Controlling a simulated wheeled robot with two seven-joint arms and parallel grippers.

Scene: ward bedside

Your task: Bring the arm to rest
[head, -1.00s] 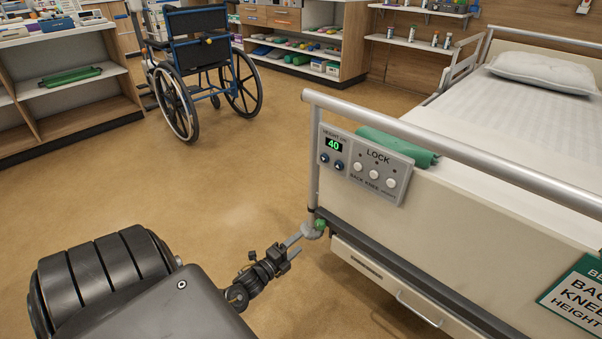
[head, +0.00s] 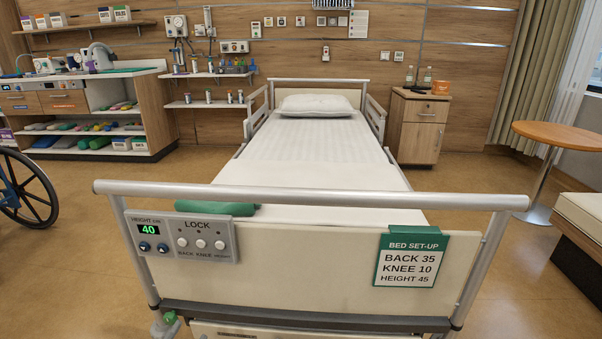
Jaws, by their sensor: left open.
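At most a sliver of my left gripper (head: 156,335) shows at the bottom edge, by the grey and green part (head: 170,319) low on the bed's left foot corner. Its jaws are open, and I see nothing held in them. The rest of the left arm is out of the picture. My right gripper is not in view. The bed (head: 290,250) stands straight ahead, foot end towards me. Its control panel (head: 190,240) shows height 40 and three white round buttons under LOCK. A set-up card (head: 411,262) reads back 35, knee 10, height 45.
The foot rail (head: 310,199) spans the front. A green roll (head: 215,208) lies behind the panel. A wheelchair wheel (head: 22,195) stands at far left. A bedside cabinet (head: 417,125), round table (head: 562,138) and bench (head: 582,225) are right. Floor is open on both sides.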

